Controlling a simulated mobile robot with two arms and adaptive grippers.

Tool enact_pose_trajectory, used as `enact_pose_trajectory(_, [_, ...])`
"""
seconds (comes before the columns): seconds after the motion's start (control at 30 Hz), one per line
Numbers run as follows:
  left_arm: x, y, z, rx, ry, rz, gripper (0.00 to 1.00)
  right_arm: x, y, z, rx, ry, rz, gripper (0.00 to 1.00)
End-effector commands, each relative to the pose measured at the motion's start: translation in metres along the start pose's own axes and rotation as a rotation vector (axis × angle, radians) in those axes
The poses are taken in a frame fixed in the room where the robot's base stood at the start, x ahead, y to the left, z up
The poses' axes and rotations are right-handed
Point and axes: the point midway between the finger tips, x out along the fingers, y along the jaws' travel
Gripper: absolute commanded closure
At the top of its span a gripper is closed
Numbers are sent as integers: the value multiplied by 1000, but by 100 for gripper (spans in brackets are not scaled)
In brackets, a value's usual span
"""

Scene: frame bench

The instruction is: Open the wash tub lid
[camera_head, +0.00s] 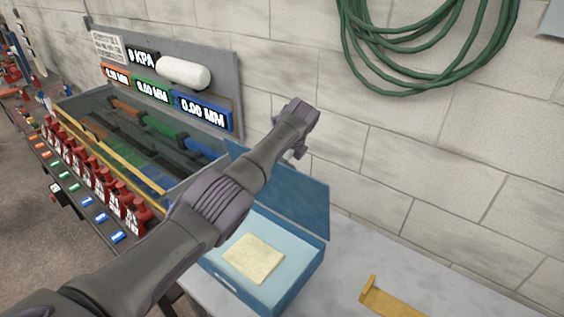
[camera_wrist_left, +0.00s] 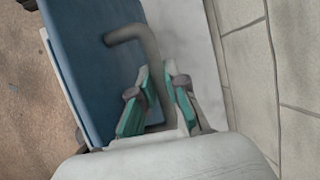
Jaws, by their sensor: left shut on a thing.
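The wash tub (camera_head: 290,288) is a blue box on the bench, with a pale blue inside and a yellow pad (camera_head: 253,257) in it. Its blue lid (camera_head: 300,197) stands raised at the wall side, so the inside shows. My left arm crosses in front of the tub and hides its left part. In the left wrist view the blue lid (camera_wrist_left: 95,60) carries a grey bent handle (camera_wrist_left: 148,50). My left gripper (camera_wrist_left: 160,85), with green finger pads, is shut on this handle. In the head view its fingers are mostly hidden. My right gripper is not in view.
A long tray (camera_head: 95,97) with coloured parts and a row of red clamps (camera_head: 100,180) lies left of the tub. A gauge panel (camera_head: 222,70) stands behind it. A yellow bracket (camera_head: 390,300) lies right on the bench. A green hose (camera_head: 385,80) hangs on the wall.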

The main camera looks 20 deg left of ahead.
Motion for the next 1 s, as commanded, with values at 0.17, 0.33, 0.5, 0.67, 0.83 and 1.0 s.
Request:
enact_pose_trajectory(0.17, [2,1,-2,2,2,4,75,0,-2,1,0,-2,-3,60])
enact_pose_trajectory(0.33, [1,1,-1,1,2,3,75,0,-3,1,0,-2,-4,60])
enact_pose_trajectory(0.5, [-3,0,0,0,1,1,75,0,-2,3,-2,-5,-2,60])
enact_pose_trajectory(0.67, [-22,-1,0,1,1,-3,75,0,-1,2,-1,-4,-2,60])
enact_pose_trajectory(0.83, [-59,-1,-1,2,1,-3,75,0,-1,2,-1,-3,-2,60])
enact_pose_trajectory(1.0, [-93,-1,-1,2,2,-1,75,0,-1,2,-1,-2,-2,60])
